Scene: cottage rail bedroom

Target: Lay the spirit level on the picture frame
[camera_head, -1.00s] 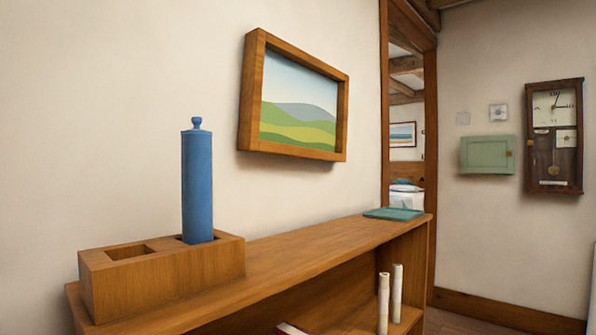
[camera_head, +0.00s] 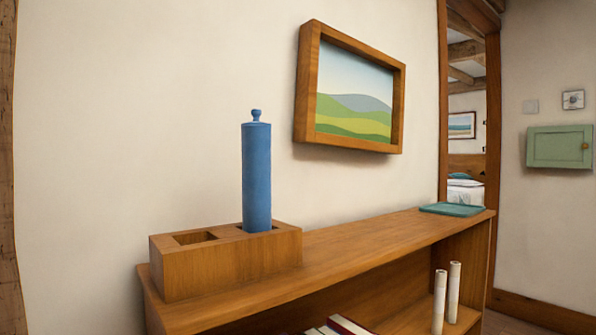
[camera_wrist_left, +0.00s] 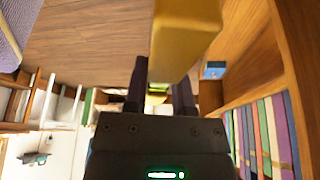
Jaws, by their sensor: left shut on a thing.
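The picture frame (camera_head: 350,92) hangs on the wall in the head view, a deep brown wooden frame around a painting of green hills. Its top edge is bare. My left gripper (camera_wrist_left: 158,88) shows only in the left wrist view, shut on a yellow bar (camera_wrist_left: 184,38), which I take for the spirit level. The bar reaches from between the fingers up past the top of that view, so its far part is cut off. Neither gripper shows in the head view, and my right gripper is in no view.
A wooden shelf (camera_head: 385,238) runs below the frame. On it stand a two-hole wooden block (camera_head: 225,262) holding a tall blue cylinder (camera_head: 257,175), and a flat teal item (camera_head: 451,209). Two white rolls (camera_head: 439,300) stand lower. The wall around the frame is clear.

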